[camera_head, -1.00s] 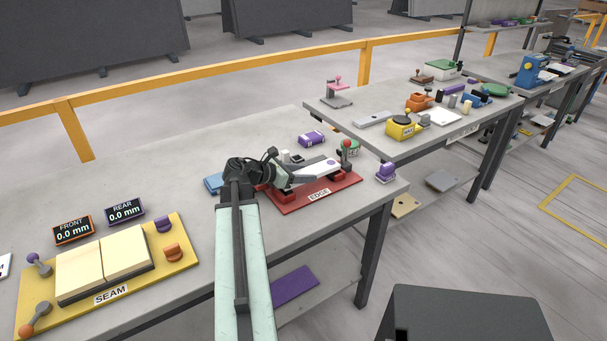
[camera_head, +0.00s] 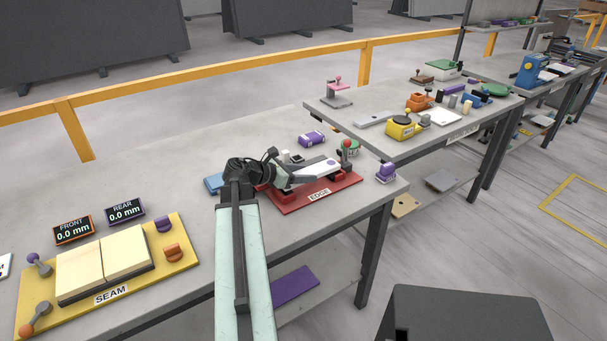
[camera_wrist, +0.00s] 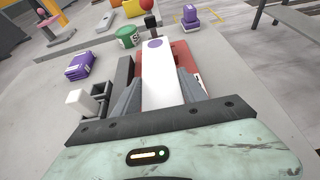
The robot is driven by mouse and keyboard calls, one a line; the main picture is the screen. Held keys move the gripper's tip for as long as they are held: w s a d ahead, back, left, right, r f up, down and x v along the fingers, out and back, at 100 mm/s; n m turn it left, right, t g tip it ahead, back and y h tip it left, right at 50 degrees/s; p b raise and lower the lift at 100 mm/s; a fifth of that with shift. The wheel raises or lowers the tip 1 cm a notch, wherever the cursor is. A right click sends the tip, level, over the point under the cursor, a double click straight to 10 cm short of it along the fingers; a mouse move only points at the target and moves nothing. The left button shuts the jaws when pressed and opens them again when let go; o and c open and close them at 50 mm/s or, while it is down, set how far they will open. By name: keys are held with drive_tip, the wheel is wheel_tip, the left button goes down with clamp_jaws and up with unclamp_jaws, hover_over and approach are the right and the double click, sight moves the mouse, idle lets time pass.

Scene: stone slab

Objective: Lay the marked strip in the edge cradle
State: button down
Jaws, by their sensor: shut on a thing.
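A white strip (camera_head: 318,169) with a purple dot near its far end lies between the jaws of my gripper (camera_head: 294,178). In the wrist view the strip (camera_wrist: 160,72) runs straight away from my gripper (camera_wrist: 163,92), whose fingers press on both sides of it. The red edge cradle (camera_head: 345,183), labelled EDGE, is under the strip and gripper. Its red base also shows in the wrist view (camera_wrist: 182,56). The strip is at or just above the cradle's supports; I cannot tell whether it touches them. My gripper hides the near part of the cradle.
A red-knobbed post (camera_head: 346,146) stands at the cradle's far end, with a green can (camera_head: 353,148) behind it. Purple blocks (camera_head: 311,139) (camera_head: 386,171) sit nearby. The yellow SEAM fixture (camera_head: 178,262) is at the left.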

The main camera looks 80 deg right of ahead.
drive_tip(key=shift+f, duration=0.15)
drive_tip(key=shift+f+b, duration=0.3)
drive_tip(key=shift+b, duration=0.15)
drive_tip(key=shift+f+b, duration=0.6)
drive_tip(key=c, duration=0.6)
unclamp_jaws()
drive_tip(key=shift+o, duration=0.2)
drive_tip(key=p+v, duration=0.3)
drive_tip(key=v, duration=0.5)
